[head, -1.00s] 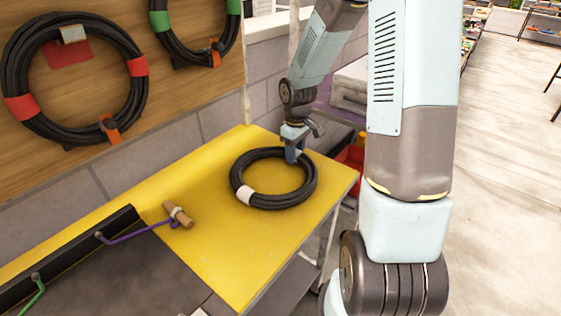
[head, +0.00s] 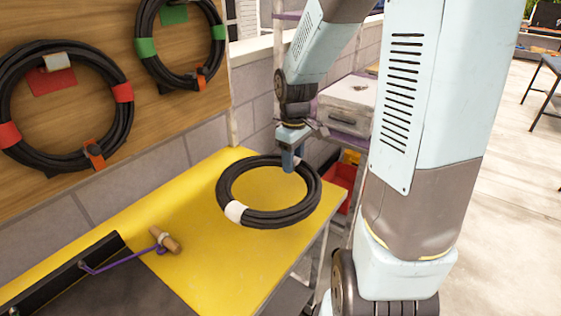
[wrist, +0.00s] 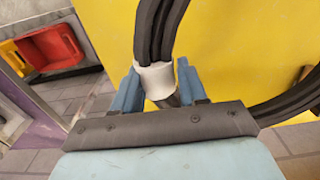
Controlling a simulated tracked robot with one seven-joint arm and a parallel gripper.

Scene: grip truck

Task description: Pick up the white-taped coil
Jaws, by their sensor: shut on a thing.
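The black coil (head: 275,218) has a white tape band on its near left side in the head view. It appears raised above the yellow tabletop (head: 200,245), its right side reaching to the table's right edge. My gripper (head: 290,162) is at the coil's far side, pointing down. In the wrist view, the blue fingers of my gripper (wrist: 158,74) are on either side of the coil (wrist: 157,30) at a white-taped part, shut on it. The fingers hide part of the coil in the head view.
Two more coils hang on the wooden board, one with red tape (head: 120,130) and one with green tape (head: 147,48). A red bin (head: 342,182) and a white case (head: 347,105) stand beyond the table.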

